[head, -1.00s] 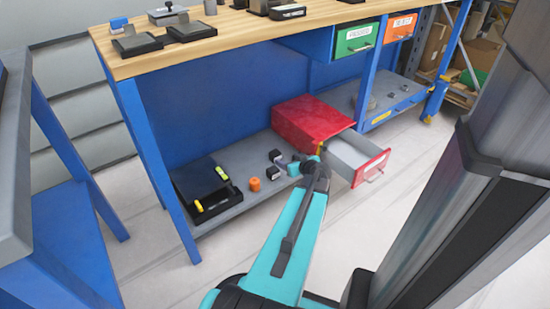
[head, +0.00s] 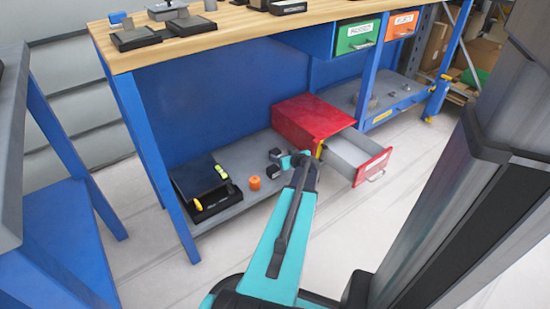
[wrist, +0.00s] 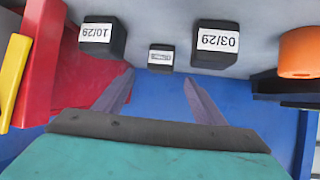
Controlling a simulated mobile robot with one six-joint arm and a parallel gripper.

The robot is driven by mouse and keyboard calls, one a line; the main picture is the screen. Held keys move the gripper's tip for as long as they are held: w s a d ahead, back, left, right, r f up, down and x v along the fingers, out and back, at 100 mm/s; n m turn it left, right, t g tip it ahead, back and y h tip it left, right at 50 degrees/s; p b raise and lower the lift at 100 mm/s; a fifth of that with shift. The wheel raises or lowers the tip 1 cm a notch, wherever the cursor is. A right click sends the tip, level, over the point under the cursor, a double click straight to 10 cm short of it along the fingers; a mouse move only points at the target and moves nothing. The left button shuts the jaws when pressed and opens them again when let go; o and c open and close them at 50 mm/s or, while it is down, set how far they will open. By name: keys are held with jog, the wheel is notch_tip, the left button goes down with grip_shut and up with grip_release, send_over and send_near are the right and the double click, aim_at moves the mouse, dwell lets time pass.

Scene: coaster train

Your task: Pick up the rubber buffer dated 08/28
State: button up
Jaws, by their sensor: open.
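My gripper (wrist: 159,80) is open and empty in the wrist view, pointing at the low grey shelf (wrist: 255,80). A small dark block (wrist: 160,58) with a white label too small to read lies just beyond and between the fingertips, apart from them. A black block (wrist: 103,40) labelled 10/29 is to its left and a black block (wrist: 218,45) labelled 03/29 is to its right; the labels appear upside down. I cannot read 08/28 on any label. In the head view my gripper (head: 297,160) is beside dark blocks (head: 272,170), partly hiding that area.
An orange cylinder (head: 255,183) stands left of the blocks. A red cabinet (head: 312,115) with its drawer (head: 362,160) pulled out is close on the right. A black tray (head: 212,210) lies at the shelf's left end. The workbench top (head: 230,20) overhangs the shelf.

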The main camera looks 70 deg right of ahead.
aim_at(275, 151)
jog(key=shift+w+f, duration=0.1)
dwell(0.3)
jog(key=shift+r+b+x, duration=0.1)
jog(key=shift+b+x, duration=0.4)
jog(key=shift+x, duration=0.8)
jog(key=shift+r+b+x, duration=0.15)
jog(key=shift+b+x, duration=0.35)
jog(key=shift+x, duration=0.75)
jog(key=shift+w, duration=0.15)
jog(key=c, duration=1.2)
jog(key=shift+r, duration=0.1)
notch_tip(275, 151, up, 10)
jog(key=p, duration=0.4)
